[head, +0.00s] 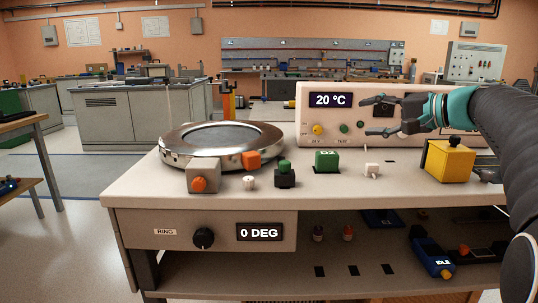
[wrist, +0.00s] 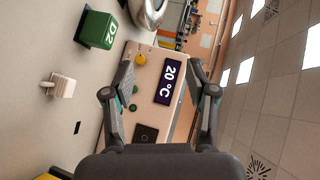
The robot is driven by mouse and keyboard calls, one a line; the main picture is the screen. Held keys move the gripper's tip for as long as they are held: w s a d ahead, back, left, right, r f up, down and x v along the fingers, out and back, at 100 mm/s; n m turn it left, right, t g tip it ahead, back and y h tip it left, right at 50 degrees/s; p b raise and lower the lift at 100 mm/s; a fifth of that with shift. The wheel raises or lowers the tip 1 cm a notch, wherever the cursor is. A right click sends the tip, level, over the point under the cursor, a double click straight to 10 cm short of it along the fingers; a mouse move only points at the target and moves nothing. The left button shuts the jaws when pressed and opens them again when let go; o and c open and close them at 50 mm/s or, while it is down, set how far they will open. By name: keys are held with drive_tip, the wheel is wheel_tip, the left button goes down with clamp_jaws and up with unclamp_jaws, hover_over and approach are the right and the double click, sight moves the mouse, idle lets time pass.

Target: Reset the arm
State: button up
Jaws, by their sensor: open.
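My gripper (head: 378,116) is open and empty. It is raised above the bench at the right and points left, in front of the beige panel (head: 312,108) that reads 20 °C. In the wrist view both fingers (wrist: 158,82) are spread apart, with the panel's display (wrist: 169,83) seen between them. My arm comes in from the right edge of the head view. No object touches the fingers.
The front shows a black knob (head: 203,239) and 0 DEG display (head: 259,232).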

drive_tip(key=s+a+f+n+g+h, duration=0.1)
drive_tip(key=s+a+f+g+h, duration=0.1)
drive_tip(key=s+a+f, duration=0.4)
drive_tip(key=s+a+f+n+g+h, duration=0.1)
drive_tip(key=s+a+f+g+h, duration=0.2)
drive_tip(key=s+f, duration=0.6)
drive_tip(key=s+d+f+n+h, duration=0.1)
drive_tip(key=s+f+n+h, duration=0.4)
drive_tip(key=s+f, duration=0.9)
drive_tip(key=shift+s+d+f, duration=0.25)
drive_tip(key=shift+s+d, duration=0.1)
drive_tip(key=shift+s, duration=0.3)
